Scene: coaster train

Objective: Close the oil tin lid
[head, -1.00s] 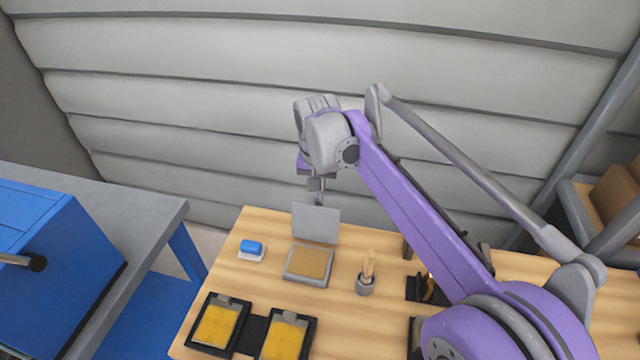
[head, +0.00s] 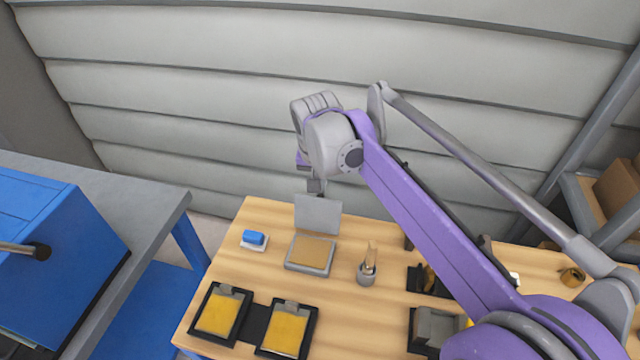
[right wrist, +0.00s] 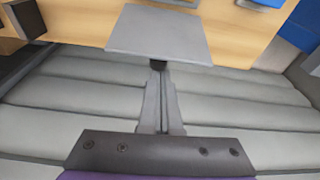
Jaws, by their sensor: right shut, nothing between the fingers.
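The oil tin (head: 309,254) is a shallow grey box with a tan inside, on the wooden table. Its flat grey lid (head: 318,214) stands open, roughly upright, at the tin's back edge. My right gripper (head: 317,188) is at the lid's top edge, on the wall side, with its fingertips partly hidden by the lid. In the right wrist view the shut, empty fingers (right wrist: 158,66) end at the edge of the lid (right wrist: 160,33); I cannot tell if they touch. My left gripper is not in view.
A blue block on a white base (head: 254,239) stands left of the tin, and a brush pot (head: 367,275) stands right. Two yellow pads in black trays (head: 218,313) lie in front. The ribbed wall (head: 220,130) is close behind the table.

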